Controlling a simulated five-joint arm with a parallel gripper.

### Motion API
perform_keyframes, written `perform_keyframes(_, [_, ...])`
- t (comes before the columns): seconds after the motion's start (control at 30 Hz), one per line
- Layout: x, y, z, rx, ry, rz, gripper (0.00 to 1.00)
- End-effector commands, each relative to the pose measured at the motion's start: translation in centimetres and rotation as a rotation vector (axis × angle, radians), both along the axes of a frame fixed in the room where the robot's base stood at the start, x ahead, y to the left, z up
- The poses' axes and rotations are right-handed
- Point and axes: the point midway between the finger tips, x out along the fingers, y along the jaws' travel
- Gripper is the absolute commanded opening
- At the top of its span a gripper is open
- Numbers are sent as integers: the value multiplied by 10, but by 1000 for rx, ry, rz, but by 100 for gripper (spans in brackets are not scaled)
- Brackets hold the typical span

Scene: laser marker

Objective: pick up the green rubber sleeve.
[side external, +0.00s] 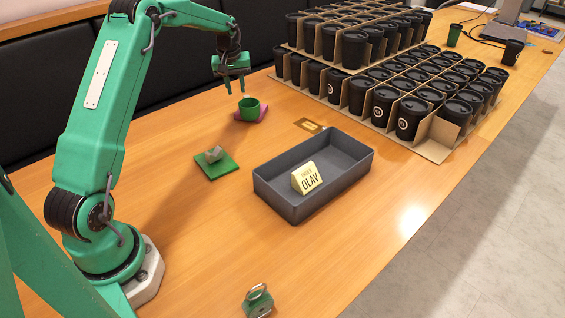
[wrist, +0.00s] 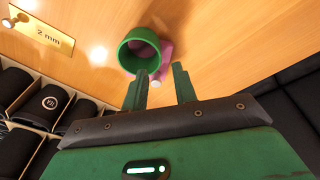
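The green rubber sleeve (side external: 249,107) is a short open ring standing upright on a pink pad (side external: 264,115) on the wooden table. In the wrist view the sleeve (wrist: 140,52) shows its hollow inside, with the pink pad (wrist: 166,47) partly behind it. My gripper (side external: 235,88) is above the sleeve and slightly left of it in the side view, pointing down. In the wrist view my gripper (wrist: 160,84) has its two green fingers apart with nothing between them. The left fingertip appears close to the sleeve's lower edge; I cannot tell whether they touch.
A grey tray (side external: 265,188) holds a cream OLAV sign (side external: 306,178). A green pad (side external: 217,166) with a grey block (side external: 213,154) lies left of it. Black cups (side external: 410,117) stand in cardboard racks behind. A brass 2 mm plate (wrist: 42,33) lies nearby. The front table is mostly clear.

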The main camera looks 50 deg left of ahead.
Motion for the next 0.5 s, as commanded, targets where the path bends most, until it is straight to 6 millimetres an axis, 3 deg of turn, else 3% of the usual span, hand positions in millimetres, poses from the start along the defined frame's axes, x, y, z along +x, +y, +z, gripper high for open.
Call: perform_keyframes(0.5, [4, 2, -26, 0, 0, -1, 28])
